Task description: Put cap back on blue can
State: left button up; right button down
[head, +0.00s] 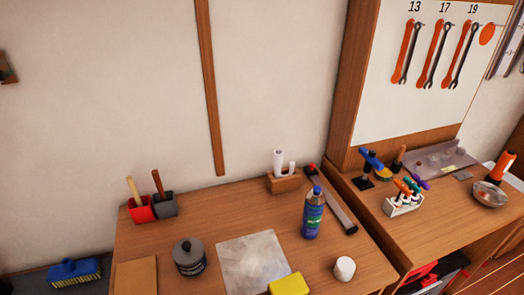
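The blue can (312,215) stands upright on the wooden table (210,222), right of the middle. It has a green band on its label and a narrower blue top; I cannot tell whether that top is a cap or a nozzle. A small white rounded piece (344,269) sits on the table in front and to the right of the can, apart from it; it may be the cap. Neither of my grippers shows in the head view.
A grey lidded tin (189,257), a metal plate (252,263) and a yellow sponge (289,285) lie left of the can. A long grey tool (333,203) with a red end lies close behind it. A wooden holder (284,183) stands at the back.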

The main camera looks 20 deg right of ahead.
aim_at(314, 204)
jog(key=l+z, duration=0.15)
jog(key=z, duration=0.2)
jog(key=l+z, duration=0.3)
jog(key=z, duration=0.35)
jog(key=k+l, duration=0.05)
jog(key=l, duration=0.05)
